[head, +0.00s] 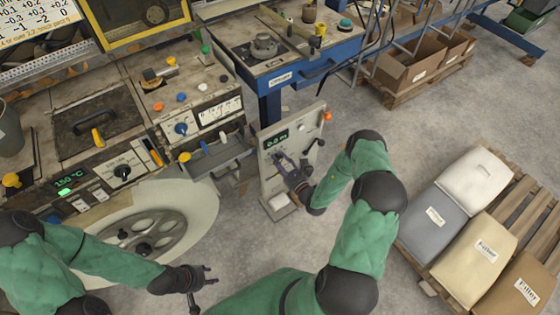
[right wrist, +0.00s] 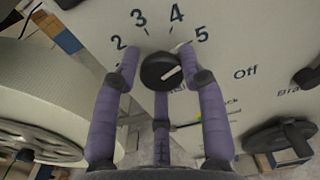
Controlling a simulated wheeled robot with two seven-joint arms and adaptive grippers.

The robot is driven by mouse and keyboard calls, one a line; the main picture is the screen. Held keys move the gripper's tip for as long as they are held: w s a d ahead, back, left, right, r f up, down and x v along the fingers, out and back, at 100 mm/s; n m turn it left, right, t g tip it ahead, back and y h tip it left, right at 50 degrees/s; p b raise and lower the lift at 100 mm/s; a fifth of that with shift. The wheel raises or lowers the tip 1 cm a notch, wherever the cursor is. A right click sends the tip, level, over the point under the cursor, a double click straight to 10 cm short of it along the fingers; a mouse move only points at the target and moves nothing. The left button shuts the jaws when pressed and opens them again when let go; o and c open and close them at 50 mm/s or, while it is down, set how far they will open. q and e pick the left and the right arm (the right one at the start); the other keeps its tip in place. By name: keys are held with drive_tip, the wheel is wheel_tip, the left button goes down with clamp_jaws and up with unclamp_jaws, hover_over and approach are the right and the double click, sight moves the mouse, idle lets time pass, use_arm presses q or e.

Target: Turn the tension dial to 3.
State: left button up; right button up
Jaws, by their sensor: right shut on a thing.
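The tension dial is a round black knob (right wrist: 160,71) with a white pointer line, on a light grey panel with the numbers 2 to 5 around its top in the right wrist view. The pointer leans right and slightly up, to the right of 3 and 4; its exact reading is unclear. My right gripper (right wrist: 163,82) has its purple fingers around the knob, shut on it. In the head view this gripper (head: 285,165) is at the front of the grey panel (head: 272,186) and hides the dial. My left gripper (head: 207,285) is open and empty above the floor.
The panel has a green display (head: 277,139) and an orange knob (head: 327,116). A large roll (head: 190,195) stands left of the panel. Sacks (head: 440,215) lie on a pallet at right.

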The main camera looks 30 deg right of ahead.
drive_tip(key=n, duration=0.2)
drive_tip(key=shift+w+d+r+n+p, duration=0.1)
drive_tip(key=shift+d+r+n+p, duration=0.05)
drive_tip(key=shift+r+n+p, duration=0.2)
drive_tip(key=n+p, duration=0.1)
drive_tip(key=n, duration=0.3)
drive_tip(key=shift+n, duration=0.25)
drive_tip(key=n+p, duration=0.1)
drive_tip(key=n, duration=0.4)
drive_tip(key=shift+f, duration=0.1)
drive_tip(key=shift+c, duration=0.2)
drive_tip(key=shift+a+f+n, duration=0.1)
drive_tip(key=shift+a+n, duration=0.2)
drive_tip(key=shift+n, duration=0.9)
drive_tip(key=shift+a+f, duration=0.1)
